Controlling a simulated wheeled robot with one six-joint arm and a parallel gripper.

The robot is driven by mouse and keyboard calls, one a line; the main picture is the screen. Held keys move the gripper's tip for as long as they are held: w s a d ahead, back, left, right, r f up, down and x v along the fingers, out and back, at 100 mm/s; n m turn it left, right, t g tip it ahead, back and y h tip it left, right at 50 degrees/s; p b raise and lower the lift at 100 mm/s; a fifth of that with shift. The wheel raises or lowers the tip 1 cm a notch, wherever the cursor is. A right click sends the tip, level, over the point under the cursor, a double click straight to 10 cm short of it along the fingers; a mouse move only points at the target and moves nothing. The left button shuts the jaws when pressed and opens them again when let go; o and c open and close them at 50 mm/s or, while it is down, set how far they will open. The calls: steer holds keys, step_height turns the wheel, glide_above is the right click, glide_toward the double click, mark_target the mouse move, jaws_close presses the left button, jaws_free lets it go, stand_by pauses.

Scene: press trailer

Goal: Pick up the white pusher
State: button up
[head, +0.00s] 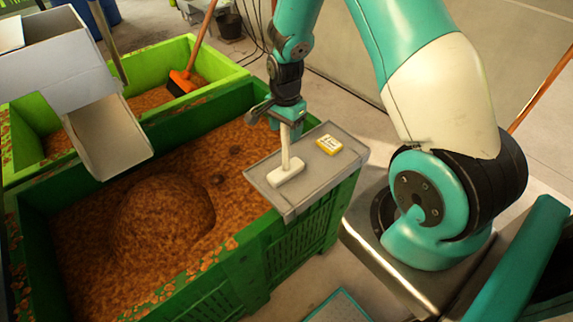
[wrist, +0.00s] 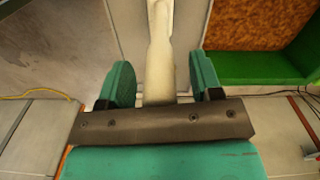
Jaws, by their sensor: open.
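The white pusher (head: 286,172) stands on a grey shelf (head: 318,178) at the right end of the dark green bin. Its wide head rests on the shelf and its handle points up towards my gripper (head: 285,120). My gripper is above the head, at the upper part of the handle. In the wrist view the pusher's handle (wrist: 160,50) runs between my two teal fingers, with a gap on each side. The fingers are open and apart from it. The pusher's head does not show clearly in the wrist view.
A small yellow and white box (head: 329,145) lies on the shelf, right of the pusher. The dark green bin (head: 250,262) holds brown crumbly material in a mound. A grey chute (head: 108,138) hangs over it at left. An orange broom (head: 183,82) leans in the light green bin behind.

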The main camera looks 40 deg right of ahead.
jaws_close()
steer(key=shift+r, duration=0.1)
